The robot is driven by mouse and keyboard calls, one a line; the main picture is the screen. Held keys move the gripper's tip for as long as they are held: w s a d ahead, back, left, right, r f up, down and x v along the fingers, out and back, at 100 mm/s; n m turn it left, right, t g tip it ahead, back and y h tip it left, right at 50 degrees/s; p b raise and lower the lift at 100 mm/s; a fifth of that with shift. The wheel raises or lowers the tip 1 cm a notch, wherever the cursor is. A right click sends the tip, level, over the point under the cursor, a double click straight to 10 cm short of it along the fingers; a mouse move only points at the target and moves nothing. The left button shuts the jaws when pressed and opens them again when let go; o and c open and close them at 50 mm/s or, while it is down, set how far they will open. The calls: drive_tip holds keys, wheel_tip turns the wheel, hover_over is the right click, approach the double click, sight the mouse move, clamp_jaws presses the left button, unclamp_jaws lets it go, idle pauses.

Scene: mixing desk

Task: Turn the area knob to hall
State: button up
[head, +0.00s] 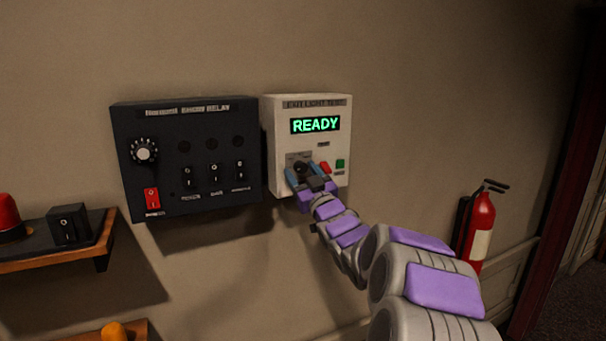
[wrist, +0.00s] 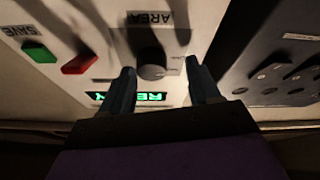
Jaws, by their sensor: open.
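The area knob (wrist: 152,62) is a dark round knob under the AREA label (wrist: 151,18), which appears upside down in the wrist view. It sits on the white exit light test box (head: 278,150) on the wall. My gripper (wrist: 160,68) is open, with one blue finger on each side of the knob. I cannot tell whether the fingers touch it. In the head view my gripper (head: 307,172) is at the box's lower part and partly covers the knob. The knob's pointer and position marks cannot be read.
The box has a green READY display (head: 315,124), a red button (wrist: 80,64) and a green SAVE button (wrist: 39,52). A black show relay panel (head: 185,125) with a dial and switches is close on the left. A fire extinguisher (head: 480,225) stands at right.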

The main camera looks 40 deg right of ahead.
drive_tip(key=shift+d+f, duration=0.1)
drive_tip(key=shift+d, duration=0.05)
drive_tip(key=shift+d+f, duration=0.1)
drive_tip(key=shift+d, duration=0.55)
drive_tip(key=c, duration=0.4)
drive_tip(key=shift+w+a, duration=0.1)
drive_tip(key=shift+a, duration=0.25)
drive_tip(key=c, duration=0.4)
drive_tip(key=shift+d, duration=0.1)
drive_tip(key=shift+c, duration=1.2)
drive_tip(key=shift+m+h, duration=0.4)
drive_tip(key=m+h, duration=0.1)
drive_tip(key=m, duration=0.1)
drive_tip(key=m+g+h+b, duration=0.1)
drive_tip(key=m, duration=0.1)
drive_tip(key=m+h+b, duration=0.1)
drive_tip(key=m, duration=0.2)
drive_tip(key=shift+a+r+g, duration=0.3)
drive_tip(key=shift+a, duration=0.05)
drive_tip(key=shift+m+g+h, duration=0.4)
drive_tip(key=shift+m, duration=0.75)
drive_tip(key=shift+m+g+h, duration=0.4)
drive_tip(key=shift+m, duration=0.75)
